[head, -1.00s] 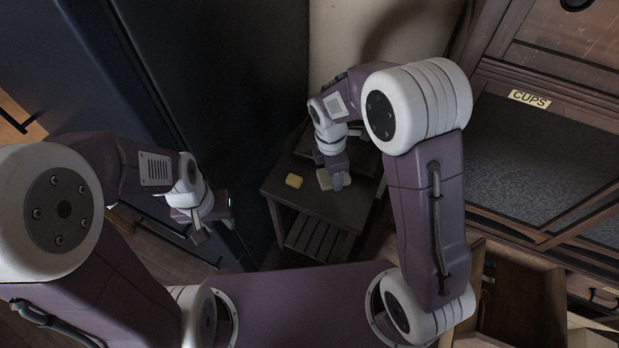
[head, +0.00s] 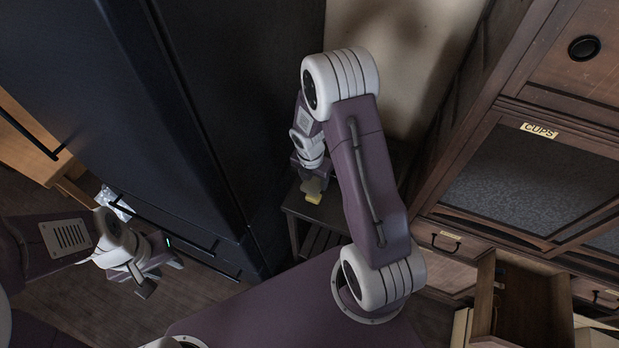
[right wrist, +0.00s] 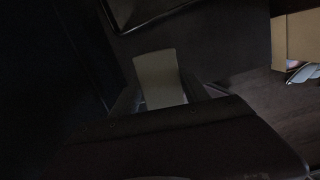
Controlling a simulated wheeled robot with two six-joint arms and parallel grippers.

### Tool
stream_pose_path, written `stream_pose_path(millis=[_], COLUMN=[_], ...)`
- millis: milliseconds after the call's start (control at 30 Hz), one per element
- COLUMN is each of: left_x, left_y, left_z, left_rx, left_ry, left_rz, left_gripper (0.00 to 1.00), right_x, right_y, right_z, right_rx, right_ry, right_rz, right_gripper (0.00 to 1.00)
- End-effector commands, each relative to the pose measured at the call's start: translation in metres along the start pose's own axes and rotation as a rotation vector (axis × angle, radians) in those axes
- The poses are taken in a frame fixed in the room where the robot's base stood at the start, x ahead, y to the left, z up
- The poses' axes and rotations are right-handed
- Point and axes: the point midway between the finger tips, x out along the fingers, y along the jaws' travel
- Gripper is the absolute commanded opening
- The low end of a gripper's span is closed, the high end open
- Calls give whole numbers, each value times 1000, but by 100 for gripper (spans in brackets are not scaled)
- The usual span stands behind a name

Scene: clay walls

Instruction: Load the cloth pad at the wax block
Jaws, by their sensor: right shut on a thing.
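The small table (head: 300,212) stands in the corner beside the dark cabinet, partly hidden by my right arm. My right gripper (head: 311,176) is over it, pointing down and shut on the pale cloth pad (head: 314,186). The pad also shows between the fingers in the right wrist view (right wrist: 159,76). The yellow wax block (head: 314,199) lies on the table right at the pad. From the head view the two overlap, and I cannot tell how firmly they touch. My left gripper (head: 160,277) is open and empty, low at the left above the floor.
A tall dark cabinet (head: 205,110) rises left of the table. At right is a wooden cupboard with a CUPS label (head: 539,131); an open drawer (head: 530,305) juts out below it. Floor (head: 75,280) is clear at the lower left.

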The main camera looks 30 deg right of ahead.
Motion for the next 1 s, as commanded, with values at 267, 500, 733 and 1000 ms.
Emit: stream_pose_path(millis=[267,500,733,1000], left_x=[35,68,72,71], left_y=[-1,-1,-2,-1], left_z=[4,7,7,7], left_rx=[0,0,0,0], left_ry=[0,0,0,0], left_rz=[0,0,0,0], left_gripper=[36,36,36,36], right_x=[30,55,57,56], right_y=[1,1,1,1], right_z=[-5,-8,-9,-9], right_rx=[-1,1,0,1], right_ry=[-1,0,0,0], right_rz=[1,1,0,0], right_gripper=[21,21,21,21])
